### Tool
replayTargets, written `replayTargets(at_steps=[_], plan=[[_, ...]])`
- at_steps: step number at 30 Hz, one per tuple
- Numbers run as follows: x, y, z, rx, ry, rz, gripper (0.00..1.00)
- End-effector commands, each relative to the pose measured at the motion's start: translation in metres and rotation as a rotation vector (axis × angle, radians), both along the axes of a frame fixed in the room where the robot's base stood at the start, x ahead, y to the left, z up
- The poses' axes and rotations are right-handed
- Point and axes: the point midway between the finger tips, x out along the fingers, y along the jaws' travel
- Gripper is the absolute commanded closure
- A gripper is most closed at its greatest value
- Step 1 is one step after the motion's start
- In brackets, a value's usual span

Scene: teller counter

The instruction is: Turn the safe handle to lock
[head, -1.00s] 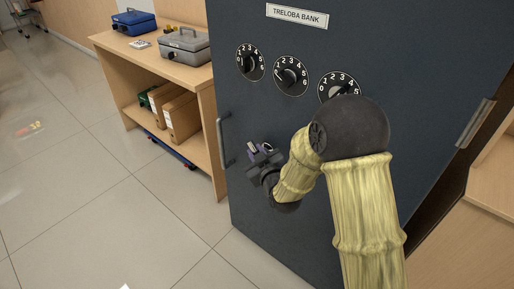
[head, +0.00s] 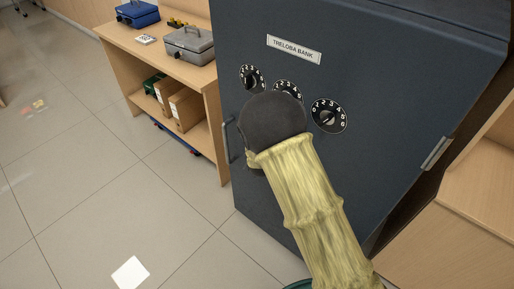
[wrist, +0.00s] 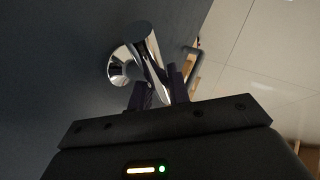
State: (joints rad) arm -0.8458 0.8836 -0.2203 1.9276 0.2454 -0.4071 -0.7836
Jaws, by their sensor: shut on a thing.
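The dark blue-grey safe (head: 385,85) stands in the head view with its door closed as far as I can see. The safe handle (wrist: 147,50), a shiny chrome lever on a round boss, stands out from the door in the wrist view. My gripper (wrist: 160,90) is shut on the handle, with a dark finger on each side of the lever. In the head view my arm hides both the gripper and the lever.
Three number dials sit on the door; the right one (head: 329,116) is clear and the middle one (head: 288,88) is partly hidden. A vertical pull bar (head: 231,139) is at the door's left edge. A wooden shelf unit (head: 150,55) with cash boxes stands left; open floor lies in front.

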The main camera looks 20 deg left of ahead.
Motion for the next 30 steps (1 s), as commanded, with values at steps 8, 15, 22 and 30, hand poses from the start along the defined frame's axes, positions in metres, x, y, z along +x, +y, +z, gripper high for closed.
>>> replayTargets(at_steps=[8,15,22,30], plan=[[-0.0002,0.0013,0.0008,-0.081,0.032,0.003,1.00],[0.0001,0.0010,-0.0014,-0.096,0.039,0.002,1.00],[0.0000,0.0010,-0.0017,-0.096,0.039,0.002,1.00],[0.0001,0.0006,-0.0017,-0.095,0.039,0.001,0.60]])
